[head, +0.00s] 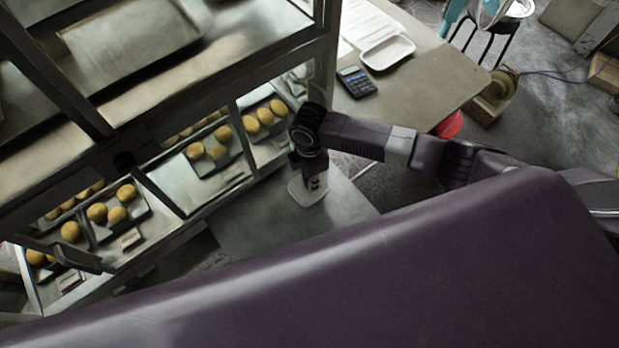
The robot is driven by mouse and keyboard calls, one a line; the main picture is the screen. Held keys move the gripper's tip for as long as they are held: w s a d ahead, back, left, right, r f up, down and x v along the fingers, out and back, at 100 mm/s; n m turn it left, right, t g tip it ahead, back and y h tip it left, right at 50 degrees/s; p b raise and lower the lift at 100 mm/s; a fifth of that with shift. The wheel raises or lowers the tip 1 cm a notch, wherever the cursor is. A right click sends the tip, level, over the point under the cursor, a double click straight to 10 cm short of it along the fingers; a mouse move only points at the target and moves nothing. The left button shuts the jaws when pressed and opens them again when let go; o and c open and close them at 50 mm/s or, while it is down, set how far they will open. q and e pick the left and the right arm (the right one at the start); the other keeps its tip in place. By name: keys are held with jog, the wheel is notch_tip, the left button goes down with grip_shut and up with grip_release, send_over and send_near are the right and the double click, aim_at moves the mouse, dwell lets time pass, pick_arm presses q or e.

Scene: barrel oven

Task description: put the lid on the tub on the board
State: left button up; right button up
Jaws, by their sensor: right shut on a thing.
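My right gripper (311,184) comes in from the right and points down, shut on a pale, flat piece with rounded corners (296,195), which looks like the lid. The fingers and wrist hide part of it. Below it is a flat grey surface (260,235), perhaps the board; I cannot tell whether the lid touches it. A white, shallow tub-like container (388,52) with a rounded rim stands open on the tan table. I cannot make out any other tub; one may be hidden under the gripper. My left gripper is not in view.
A glass-fronted metal cabinet (190,205) with trays of round buns fills the left, close beside my right gripper. The tan table (425,85) holds a calculator (357,81) and papers (368,22). A red container (449,126) is by its edge. My purple body covers the foreground.

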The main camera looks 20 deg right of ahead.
jog(key=o, duration=1.5)
jog(key=shift+r, duration=0.1)
jog(key=shift+r+p, duration=3.45)
jog(key=shift+p, duration=0.3)
grip_shut()
